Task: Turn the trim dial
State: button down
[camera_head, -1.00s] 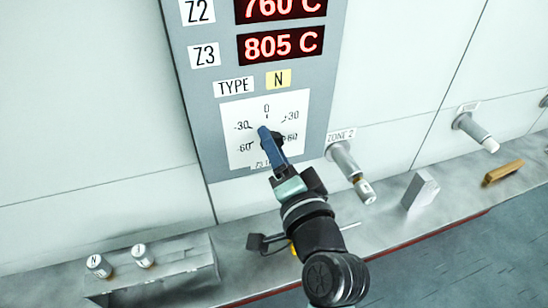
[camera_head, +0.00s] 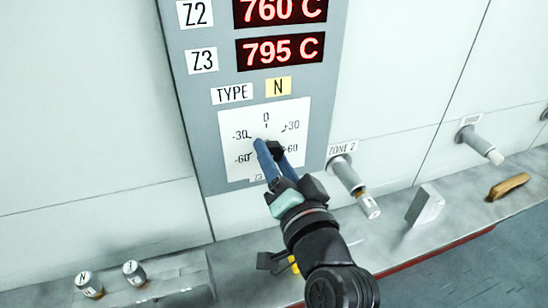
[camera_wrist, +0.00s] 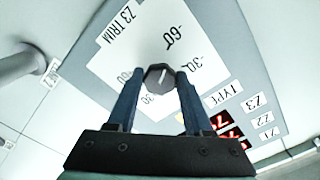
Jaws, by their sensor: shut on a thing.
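The trim dial is a small dark knob (camera_wrist: 158,76) with a white pointer mark, on a white scale plate (camera_head: 236,165) marked from -30 and -60 to +30 and +60. In the wrist view the knob sits between the tips of my gripper (camera_wrist: 158,80), whose two blue fingers are shut on it from both sides. In the head view my gripper (camera_head: 268,148) reaches up to the dial from below, and its fingers partly cover it. I cannot tell exactly which value the pointer shows. The red Z3 display (camera_head: 281,51) reads 795 C.
A Z2 display (camera_head: 279,11) and a yellow N tag (camera_head: 278,86) sit above the scale. A Zone 2 thermocouple (camera_head: 352,182) sticks out to the right. Two labelled cylinders (camera_head: 134,272) are at lower left.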

jog(key=shift+c, duration=1.5)
grip_release()
jog(key=shift+s, duration=0.1)
jog(key=b+v, duration=0.3)
jog(key=v, duration=0.9)
jog(key=shift+s, duration=0.35)
jog(key=shift+d, duration=0.15)
